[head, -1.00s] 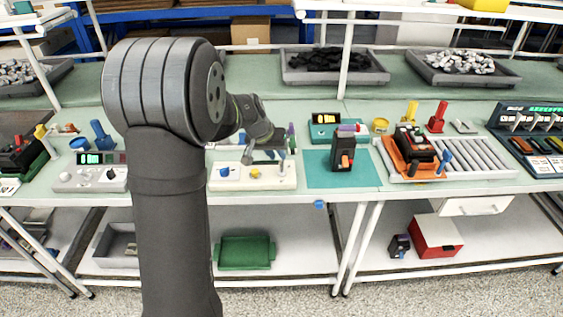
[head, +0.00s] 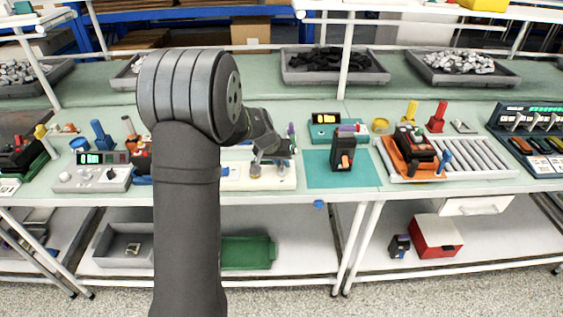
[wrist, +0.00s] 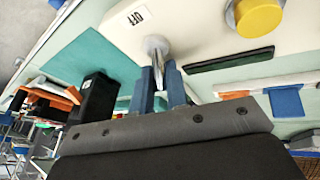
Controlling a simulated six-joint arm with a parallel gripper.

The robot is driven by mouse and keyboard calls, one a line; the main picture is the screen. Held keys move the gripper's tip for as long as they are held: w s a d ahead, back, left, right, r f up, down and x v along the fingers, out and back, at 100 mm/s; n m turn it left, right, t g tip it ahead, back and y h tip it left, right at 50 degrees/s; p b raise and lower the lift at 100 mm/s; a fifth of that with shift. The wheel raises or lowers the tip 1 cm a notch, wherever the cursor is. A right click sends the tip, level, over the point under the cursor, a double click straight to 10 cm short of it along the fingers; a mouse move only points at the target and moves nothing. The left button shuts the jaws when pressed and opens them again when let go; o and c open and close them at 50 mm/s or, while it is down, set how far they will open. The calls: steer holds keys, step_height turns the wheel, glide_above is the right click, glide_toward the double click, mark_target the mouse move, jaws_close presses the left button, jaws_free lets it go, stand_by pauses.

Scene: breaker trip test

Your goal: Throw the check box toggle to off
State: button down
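The check box (head: 275,184) is a pale box on the bench, left of the teal mat in the head view. In the wrist view, its top (wrist: 115,32) carries an OFF label beside the silver toggle (wrist: 157,46). The toggle's lever lies between the two blue fingers of my gripper (wrist: 160,74). The fingers are close together with only a narrow gap, and appear shut on the lever. In the head view, my gripper (head: 284,150) is low over the box, and my arm hides the box's left part.
A yellow button (wrist: 258,16) is beside the toggle in the wrist view. A black device (head: 343,153) stands on the teal mat (head: 318,178) to the right. An orange-based unit (head: 407,170) and grey rollers (head: 470,160) are further right. A grey control box (head: 92,178) stands left.

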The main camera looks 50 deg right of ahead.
steer(key=shift+s+a+r+m+t+h, duration=0.1)
steer(key=shift+s+a+m+t+h, duration=0.05)
steer(key=shift+t+h, duration=0.35)
steer(key=shift+s+a+r+m+t+h, duration=0.1)
steer(key=shift+a+m+t+h, duration=0.05)
steer(key=shift+t+h, duration=0.3)
steer(key=c, duration=1.7)
jaws_free()
steer(key=v, duration=1.7)
steer(key=shift+a, duration=0.3)
